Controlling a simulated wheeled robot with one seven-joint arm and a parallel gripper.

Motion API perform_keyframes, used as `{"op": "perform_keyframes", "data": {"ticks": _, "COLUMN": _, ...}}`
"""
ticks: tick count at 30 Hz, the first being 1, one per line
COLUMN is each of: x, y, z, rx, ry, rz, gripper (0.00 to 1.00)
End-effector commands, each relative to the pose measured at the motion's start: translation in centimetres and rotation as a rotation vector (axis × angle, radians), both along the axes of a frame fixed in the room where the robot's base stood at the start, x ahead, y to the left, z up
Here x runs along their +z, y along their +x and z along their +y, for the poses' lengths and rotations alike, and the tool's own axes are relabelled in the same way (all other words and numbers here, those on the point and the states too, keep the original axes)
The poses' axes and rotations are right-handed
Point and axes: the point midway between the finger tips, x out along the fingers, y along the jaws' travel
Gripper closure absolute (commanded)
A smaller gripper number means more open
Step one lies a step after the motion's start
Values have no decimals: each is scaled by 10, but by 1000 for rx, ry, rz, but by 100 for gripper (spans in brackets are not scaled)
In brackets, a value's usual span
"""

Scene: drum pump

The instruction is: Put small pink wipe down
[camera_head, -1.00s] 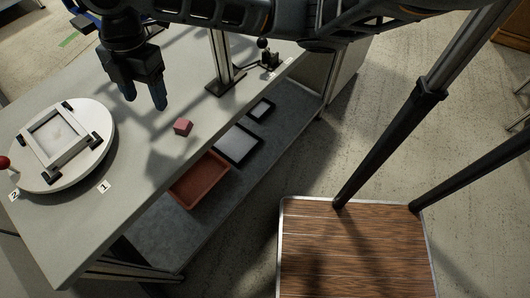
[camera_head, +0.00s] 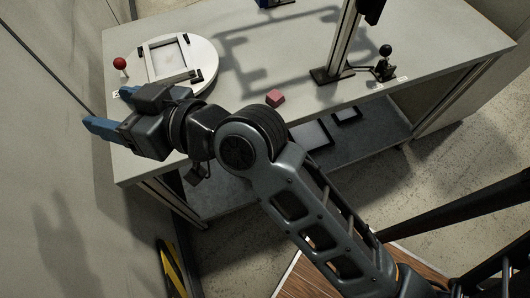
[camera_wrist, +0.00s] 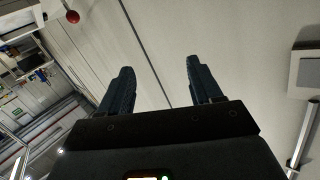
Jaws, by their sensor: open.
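The small pink wipe (camera_head: 275,98) is a small pink block lying on the grey bench top, right of the white round turntable. My gripper (camera_head: 105,110) is open and empty at the left end of the bench, left of the wipe and apart from it. In the wrist view my gripper (camera_wrist: 158,85) shows two dark fingers spread apart with nothing between them. The wipe does not show in the wrist view.
The white turntable (camera_head: 206,52) with a square frame stands near my gripper. A red ball knob (camera_head: 120,63) is at its left. A post (camera_head: 343,45) and a black lever (camera_head: 385,65) stand to the right. A wall is at the left.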

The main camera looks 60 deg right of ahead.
Motion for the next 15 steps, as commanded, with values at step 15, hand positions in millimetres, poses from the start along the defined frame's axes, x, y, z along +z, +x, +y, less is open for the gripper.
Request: {"op": "perform_keyframes", "data": {"ticks": 15, "x": -82, "y": -224, "z": -55, "rx": -293, "ry": -30, "rz": 143, "gripper": 36}}
